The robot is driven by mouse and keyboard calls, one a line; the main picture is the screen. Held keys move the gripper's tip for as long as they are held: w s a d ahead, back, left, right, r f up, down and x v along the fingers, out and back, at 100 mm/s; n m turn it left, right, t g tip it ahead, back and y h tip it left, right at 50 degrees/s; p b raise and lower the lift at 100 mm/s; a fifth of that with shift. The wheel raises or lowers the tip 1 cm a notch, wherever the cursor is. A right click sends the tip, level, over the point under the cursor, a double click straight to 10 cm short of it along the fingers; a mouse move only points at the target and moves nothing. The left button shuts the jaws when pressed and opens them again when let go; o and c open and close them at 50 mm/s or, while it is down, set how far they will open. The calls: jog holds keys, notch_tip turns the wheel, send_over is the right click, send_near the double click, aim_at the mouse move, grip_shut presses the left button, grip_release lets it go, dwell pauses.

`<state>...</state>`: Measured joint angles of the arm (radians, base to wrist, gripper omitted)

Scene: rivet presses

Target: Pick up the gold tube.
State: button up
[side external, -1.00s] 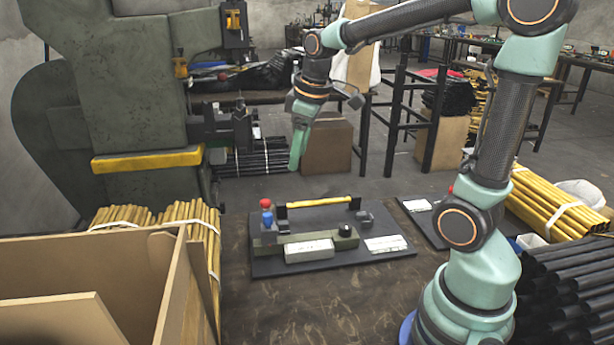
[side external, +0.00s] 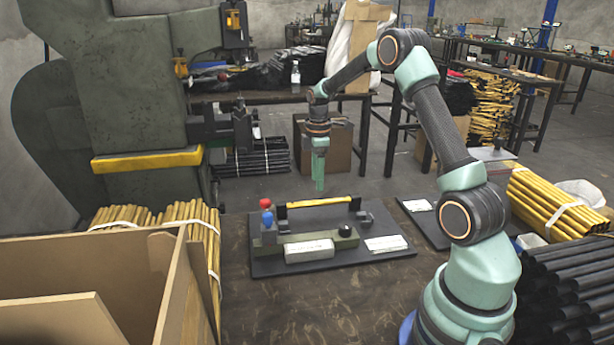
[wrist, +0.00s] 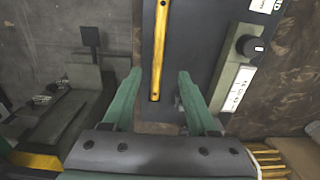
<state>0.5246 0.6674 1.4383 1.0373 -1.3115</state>
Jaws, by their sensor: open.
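The gold tube (side external: 319,202) lies level across a small fixture on a dark base plate (side external: 385,249). In the wrist view the tube (wrist: 159,50) runs up and down, with its near end between the two green fingers. My gripper (side external: 319,188) points down above the middle of the tube in the side view, with a small gap seeming to show between them. In the wrist view my gripper (wrist: 160,75) is open, with a finger on either side of the tube's line and apart from it. Nothing is held.
A red-and-blue knobbed part (side external: 267,213) stands at the fixture's left end. A pale block (side external: 309,251) sits in front. A green press (side external: 110,90) rises at the left, and a wooden box (side external: 175,280) stands front left. Tube bundles (side external: 555,200) lie at the right.

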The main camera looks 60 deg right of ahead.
aim_at(319, 203)
notch_tip(319, 203, down, 4)
jog(key=shift+r, duration=0.1)
jog(key=shift+s+d+f, duration=0.1)
jog(key=shift+d+f, duration=0.05)
jog(key=shift+f, duration=1.2)
jog(key=shift+d+f, duration=0.15)
jog(key=shift+f, duration=1.15)
grip_shut()
